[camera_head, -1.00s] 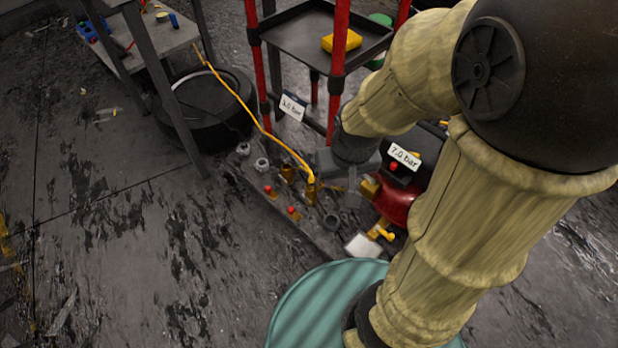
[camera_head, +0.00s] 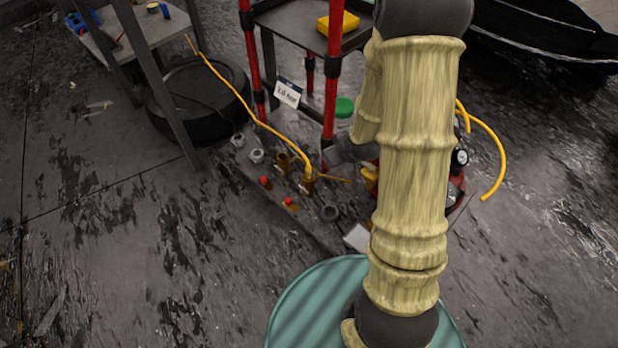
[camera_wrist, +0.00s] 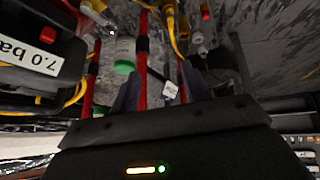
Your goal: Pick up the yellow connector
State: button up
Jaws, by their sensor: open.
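A yellow hose (camera_head: 243,103) runs down from near the bench. Its yellow end, the likely connector (camera_head: 307,174), meets a brass fitting on the low board in the head view. The hose also shows near the top of the wrist view (camera_wrist: 173,42); its connector is hard to make out there. My gripper (camera_head: 350,152) is partly hidden behind my arm, just right of and above that end in the head view. In the wrist view my gripper (camera_wrist: 160,88) has its two fingers apart, with no held object visible between them.
Red posts (camera_head: 334,85) of a shelf rack stand close to my gripper. Valves with red knobs (camera_head: 290,203) line the board (camera_head: 255,177). A black unit labelled 7.0 bar (camera_wrist: 45,55) is at left in the wrist view. A tyre (camera_head: 200,95) lies behind; floor at left is open.

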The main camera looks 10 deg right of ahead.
notch_tip(320, 180, down, 10)
jog(key=w+n+t+y+b, duration=0.1)
jog(key=w+t+y+b, duration=0.1)
jog(key=w+b, duration=0.1)
jog(key=t+y+b, duration=0.2)
jog(key=t+b, duration=0.1)
jog(key=t, duration=0.1)
send_near(310, 168)
jog(key=v, duration=0.4)
jog(key=shift+s+r, duration=0.15)
jog(key=shift+r, duration=0.1)
jog(key=b+x, duration=0.3)
jog(key=x, duration=0.2)
jog(key=b+x, duration=0.3)
jog(key=x, duration=0.3)
jog(key=shift+f, duration=0.3)
jog(key=shift+w+a, duration=0.1)
jog(key=shift+w, duration=0.45)
jog(key=shift+f+b, duration=0.1)
jog(key=shift+b, duration=0.2)
